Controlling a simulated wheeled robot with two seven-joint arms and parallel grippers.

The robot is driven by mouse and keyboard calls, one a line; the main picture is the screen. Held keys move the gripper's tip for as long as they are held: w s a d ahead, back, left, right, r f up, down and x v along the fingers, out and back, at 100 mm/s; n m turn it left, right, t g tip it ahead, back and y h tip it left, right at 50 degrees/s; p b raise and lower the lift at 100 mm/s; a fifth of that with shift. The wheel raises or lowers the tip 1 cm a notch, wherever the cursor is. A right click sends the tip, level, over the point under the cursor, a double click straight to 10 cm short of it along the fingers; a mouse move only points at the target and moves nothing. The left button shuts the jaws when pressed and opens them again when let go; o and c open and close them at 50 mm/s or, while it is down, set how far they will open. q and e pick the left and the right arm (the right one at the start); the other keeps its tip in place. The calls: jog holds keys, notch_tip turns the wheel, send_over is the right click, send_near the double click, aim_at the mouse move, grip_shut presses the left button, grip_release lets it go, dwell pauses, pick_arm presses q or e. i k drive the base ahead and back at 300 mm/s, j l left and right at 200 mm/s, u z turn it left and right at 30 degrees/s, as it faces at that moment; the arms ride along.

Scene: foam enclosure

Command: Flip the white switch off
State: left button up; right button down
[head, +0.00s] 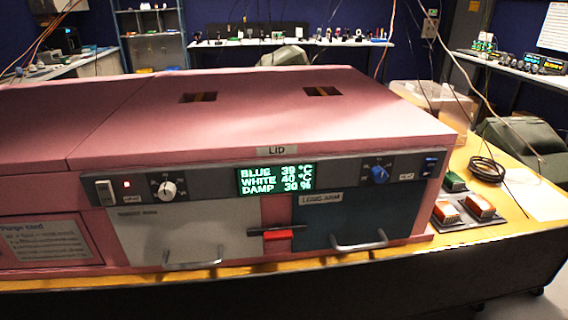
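The white switch (105,192) is a pale rocker at the left end of the grey control strip on the pink foam enclosure (250,110). A small red light (127,184) glows just right of it. Which way the rocker is tipped is too small to tell. A white knob (167,190) sits further right, above the white drawer front (185,235). The green display (276,178) reads BLUE 39 °C, WHITE 40 °C, DAMP 30 %. Neither of my grippers is in view.
A blue knob (380,174) and a blue switch (430,164) are at the strip's right. Metal handles stick out from the white and blue (350,215) fronts, with a red-tabbed latch (278,235) between them. Red and green blocks and a cable coil (487,169) lie right.

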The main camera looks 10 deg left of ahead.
aim_at(105, 189)
jog(key=u, duration=1.4)
